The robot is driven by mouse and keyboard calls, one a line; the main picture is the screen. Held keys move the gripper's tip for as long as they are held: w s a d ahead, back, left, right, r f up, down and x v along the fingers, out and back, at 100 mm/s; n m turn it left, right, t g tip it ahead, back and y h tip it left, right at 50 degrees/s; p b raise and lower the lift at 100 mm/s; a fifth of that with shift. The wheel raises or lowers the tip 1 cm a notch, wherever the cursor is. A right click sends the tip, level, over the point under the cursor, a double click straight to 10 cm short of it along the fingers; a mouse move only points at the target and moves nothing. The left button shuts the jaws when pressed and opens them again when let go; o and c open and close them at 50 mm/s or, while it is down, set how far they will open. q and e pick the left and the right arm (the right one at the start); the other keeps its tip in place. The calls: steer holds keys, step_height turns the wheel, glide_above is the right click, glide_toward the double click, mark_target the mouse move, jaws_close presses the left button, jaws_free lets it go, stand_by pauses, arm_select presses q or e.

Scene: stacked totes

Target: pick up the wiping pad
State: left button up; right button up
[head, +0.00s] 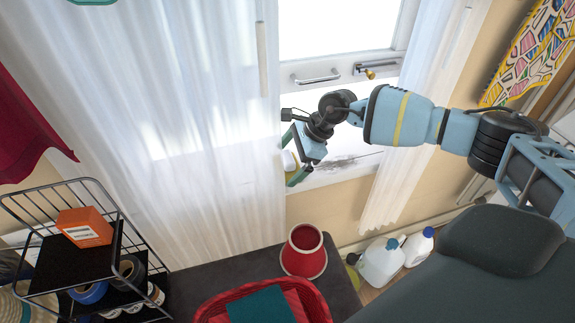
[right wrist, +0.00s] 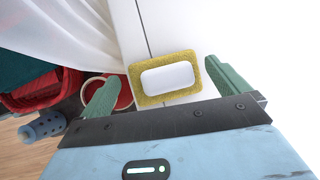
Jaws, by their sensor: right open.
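The wiping pad (head: 289,161) is a small block with a white top and a rough yellow border. In the right wrist view the pad (right wrist: 167,78) lies between the two green fingers, by the white window sill. My right gripper (head: 293,157) is open, with a finger to either side of the pad. Whether the pad rests on the sill is hard to tell. My left gripper is not in view.
A white curtain (head: 180,120) hangs close to the gripper's left. The window sill (head: 350,165) has a dark smudge. Below stand a red pot (head: 304,252), a red basket (head: 215,300) and white bottles (head: 381,262). A wire rack (head: 75,190) is at lower left.

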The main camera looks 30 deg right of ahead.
mark_target(289, 160)
steer(key=shift+w+a+f, duration=0.15)
steer(key=shift+a+f, duration=0.05)
steer(key=shift+f, duration=0.1)
steer(key=c, duration=0.8)
steer(key=shift+r, duration=1.5)
steer(key=shift+s+r, duration=0.2)
steer(key=shift+r, duration=0.15)
steer(key=s+a, duration=0.2)
steer(key=s, duration=0.6)
steer(key=s+a+p, duration=0.1)
steer(key=s+a, duration=0.1)
steer(key=s, duration=0.7)
steer(key=shift+a, duration=0.25)
steer(key=shift+f, duration=0.1)
